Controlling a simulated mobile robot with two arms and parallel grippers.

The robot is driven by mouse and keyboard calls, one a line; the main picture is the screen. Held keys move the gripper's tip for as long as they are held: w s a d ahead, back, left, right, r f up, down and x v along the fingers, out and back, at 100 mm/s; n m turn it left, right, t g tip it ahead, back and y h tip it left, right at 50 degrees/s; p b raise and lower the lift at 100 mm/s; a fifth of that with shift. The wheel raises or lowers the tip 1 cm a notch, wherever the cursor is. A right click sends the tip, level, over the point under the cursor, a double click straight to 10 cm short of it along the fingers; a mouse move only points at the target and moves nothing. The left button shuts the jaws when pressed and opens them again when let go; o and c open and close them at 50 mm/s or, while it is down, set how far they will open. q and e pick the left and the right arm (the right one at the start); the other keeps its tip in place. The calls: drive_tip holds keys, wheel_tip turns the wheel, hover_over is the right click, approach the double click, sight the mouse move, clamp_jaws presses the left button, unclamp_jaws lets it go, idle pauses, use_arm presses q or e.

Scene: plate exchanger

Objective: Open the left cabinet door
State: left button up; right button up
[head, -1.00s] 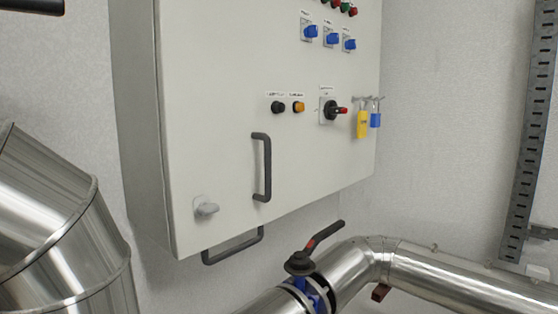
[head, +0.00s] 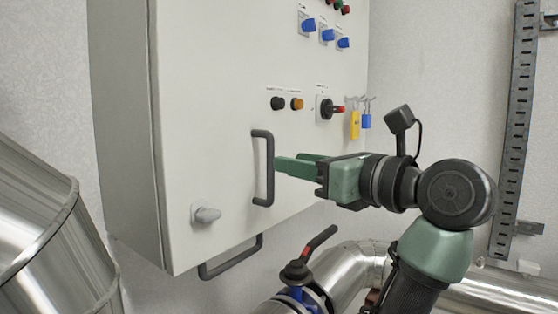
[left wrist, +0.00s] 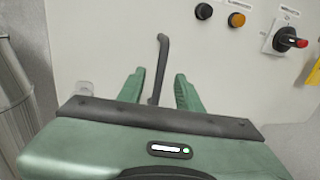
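The white cabinet door (head: 215,130) stands shut on the wall cabinet. Its dark grey upright bar handle (head: 268,170) is near the middle of the door's lower half. My left gripper (head: 280,164) is at the handle, with its green fingertips close to the bar on its right in the head view. In the left wrist view my left gripper (left wrist: 160,88) is open, with the dark handle (left wrist: 161,60) showing between its two fingers. I cannot tell whether a finger touches the bar. My right gripper is in neither view.
A grey knob (head: 206,215) sits at the door's lower left. A second bar handle (head: 230,260) is under the cabinet. A pipe valve with a red and black lever (head: 320,242) stands below. A large metal duct (head: 40,230) is at left.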

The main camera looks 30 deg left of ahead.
use_arm(q)
drive_tip(key=p, duration=0.3)
hover_over(270, 196)
drive_tip(key=shift+w+a, duration=0.2)
drive_tip(key=shift+w, duration=0.15)
clamp_jaws()
idle(1.1)
